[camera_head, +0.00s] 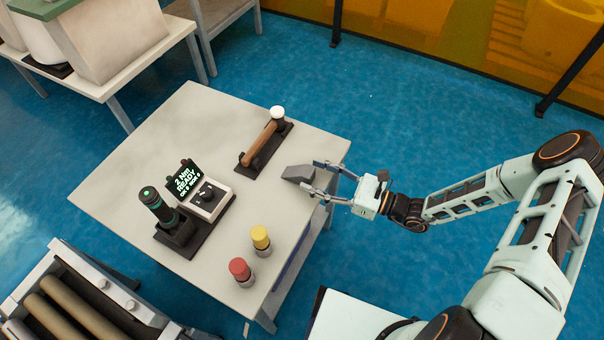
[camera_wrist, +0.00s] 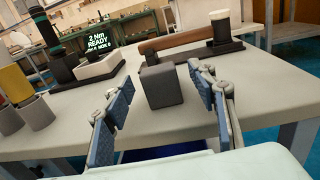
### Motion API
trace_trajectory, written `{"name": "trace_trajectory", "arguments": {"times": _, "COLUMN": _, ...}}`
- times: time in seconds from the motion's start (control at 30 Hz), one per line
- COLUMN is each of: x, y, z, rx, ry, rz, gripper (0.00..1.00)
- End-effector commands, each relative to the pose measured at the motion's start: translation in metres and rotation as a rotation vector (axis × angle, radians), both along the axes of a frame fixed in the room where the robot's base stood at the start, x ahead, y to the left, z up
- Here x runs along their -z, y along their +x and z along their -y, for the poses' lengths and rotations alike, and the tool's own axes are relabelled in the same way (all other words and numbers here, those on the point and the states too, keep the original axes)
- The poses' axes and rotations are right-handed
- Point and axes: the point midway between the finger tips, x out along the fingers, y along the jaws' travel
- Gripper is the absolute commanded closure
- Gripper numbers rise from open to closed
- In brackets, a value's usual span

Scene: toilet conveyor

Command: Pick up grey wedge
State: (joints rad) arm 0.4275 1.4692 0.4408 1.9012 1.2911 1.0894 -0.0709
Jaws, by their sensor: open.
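The grey wedge (camera_head: 298,174) lies near the right edge of the table in the head view. In the wrist view the grey wedge (camera_wrist: 161,86) shows as a dark block on the table, centred ahead of the fingers. My gripper (camera_head: 312,176) is open at the table's right edge, with its fingertips by the wedge. In the wrist view my gripper (camera_wrist: 158,80) has its two blue-padded fingers spread wide, one on each side of the wedge, with gaps between the pads and the wedge. Nothing is held.
A display reading 2 Nm READY (camera_head: 187,178) and a black-green tool (camera_head: 157,206) stand to the left. Yellow (camera_head: 261,238) and red (camera_head: 240,270) capped cylinders stand near the front edge.

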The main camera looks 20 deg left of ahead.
Motion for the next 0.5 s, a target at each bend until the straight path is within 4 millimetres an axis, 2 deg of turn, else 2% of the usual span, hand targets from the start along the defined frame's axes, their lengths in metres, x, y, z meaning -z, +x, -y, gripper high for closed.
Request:
{"name": "trace_trajectory", "arguments": {"times": 0.1, "x": -0.006, "y": -0.001, "z": -0.019, "rx": -0.004, "ry": 0.002, "rz": 0.000, "gripper": 0.48}}
{"name": "trace_trajectory", "arguments": {"times": 0.23, "x": -0.006, "y": 0.000, "z": -0.036, "rx": -0.002, "ry": 0.000, "rz": 0.000, "gripper": 0.48}}
{"name": "trace_trajectory", "arguments": {"times": 0.5, "x": -0.006, "y": 0.001, "z": -0.043, "rx": 0.000, "ry": -0.001, "rz": 0.001, "gripper": 0.48}}
